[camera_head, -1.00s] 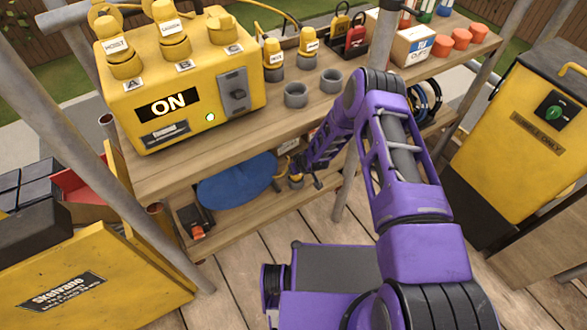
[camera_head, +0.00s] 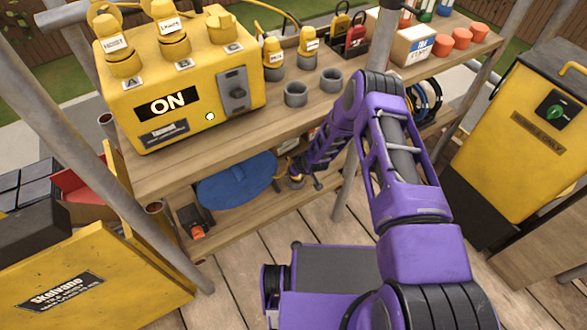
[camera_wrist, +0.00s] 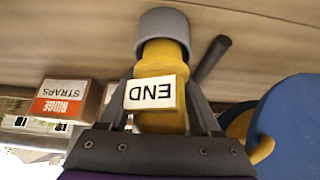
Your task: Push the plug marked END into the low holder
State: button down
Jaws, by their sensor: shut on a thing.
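In the wrist view, the yellow plug with the white END label (camera_wrist: 152,93) is between the fingers of my gripper (camera_wrist: 160,108), which is shut on it. The plug's far end meets the grey round low holder (camera_wrist: 163,22); its tip is hidden by the holder's rim, and I cannot tell how deep it sits. In the head view, my gripper (camera_head: 298,180) is at the lower shelf, just right of the blue reel, and mostly hides the plug and holder.
The blue reel (camera_head: 236,182) is close to my gripper. A box labelled RIDGE STRAPS (camera_wrist: 68,100) is at left in the wrist view. A scaffold pole (camera_head: 347,185) stands right of the gripper. The workbench top (camera_head: 190,160) is above, with two empty grey holders (camera_head: 296,95).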

jog(key=shift+f, duration=0.35)
jog(key=shift+c, duration=1.8)
grip_release()
jog(key=shift+p+v, duration=0.95)
jog(key=shift+v, duration=0.15)
jog(key=p+v, duration=0.6)
jog(key=v, duration=0.2)
jog(key=shift+s+d+r+p, duration=0.15)
jog(key=shift+d+r+p, duration=0.05)
jog(key=shift+r+p, duration=0.1)
